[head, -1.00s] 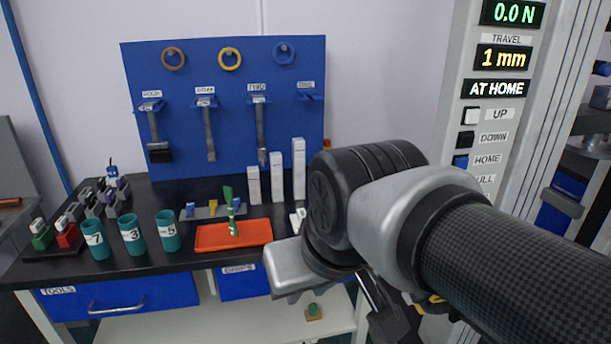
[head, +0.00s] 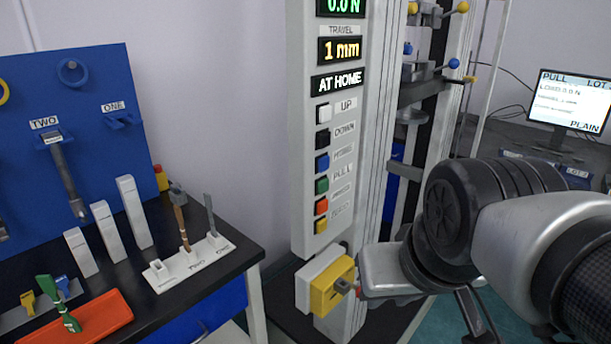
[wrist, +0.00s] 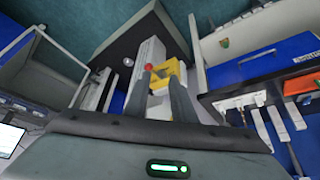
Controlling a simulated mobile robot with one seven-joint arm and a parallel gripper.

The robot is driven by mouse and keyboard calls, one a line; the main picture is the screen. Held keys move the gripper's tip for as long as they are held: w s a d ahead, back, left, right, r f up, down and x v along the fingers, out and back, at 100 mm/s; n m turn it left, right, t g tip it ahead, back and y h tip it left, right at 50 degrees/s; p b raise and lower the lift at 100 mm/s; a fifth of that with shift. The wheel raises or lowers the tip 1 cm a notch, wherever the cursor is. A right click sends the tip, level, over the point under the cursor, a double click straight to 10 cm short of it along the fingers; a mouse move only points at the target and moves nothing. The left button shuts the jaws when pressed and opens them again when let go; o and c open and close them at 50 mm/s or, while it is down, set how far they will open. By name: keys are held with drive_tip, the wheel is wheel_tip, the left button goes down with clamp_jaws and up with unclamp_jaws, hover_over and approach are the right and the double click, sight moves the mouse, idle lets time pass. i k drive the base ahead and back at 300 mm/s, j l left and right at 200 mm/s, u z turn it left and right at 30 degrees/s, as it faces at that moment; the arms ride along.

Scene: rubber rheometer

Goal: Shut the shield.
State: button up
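The shield seems to be the clear panel in a pale frame (wrist: 38,62) at the left of the wrist view, standing out from the machine. In the head view only a thin pale upright beside the machine may be its edge; I cannot tell. My gripper (wrist: 160,97) is apart from that panel. Its two dark fingers are spread, with nothing held between them. They point at a yellow box (wrist: 158,80) with a red knob, low on the machine. In the head view my gripper's fingers are mostly hidden, close to the yellow box (head: 332,288).
The machine's control column (head: 335,130) reads AT HOME above several buttons. A black bench (head: 200,278) on the left carries white blocks, a tool holder (head: 188,262) and an orange tray (head: 90,318). A monitor (head: 572,103) stands at the back right.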

sight(507, 9)
drive_tip(key=l+z, duration=0.1)
drive_tip(key=z, duration=0.35)
drive_tip(key=l+z, duration=0.1)
drive_tip(key=z, duration=0.35)
drive_tip(key=l+z, duration=0.1)
drive_tip(key=z, duration=0.4)
drive_tip(key=i+z, duration=0.1)
drive_tip(key=z, duration=0.35)
drive_tip(key=l+z, duration=0.1)
drive_tip(key=z, duration=0.35)
drive_tip(key=i+u, duration=0.1)
drive_tip(key=i, duration=0.2)
drive_tip(key=i+u, duration=0.2)
drive_tip(key=u, duration=0.25)
drive_tip(key=i+u, duration=0.2)
drive_tip(key=u, duration=0.25)
drive_tip(key=i+l+u, duration=0.1)
drive_tip(key=u, duration=0.35)
drive_tip(key=i+l+u, duration=0.35)
drive_tip(key=k+j, duration=0.15)
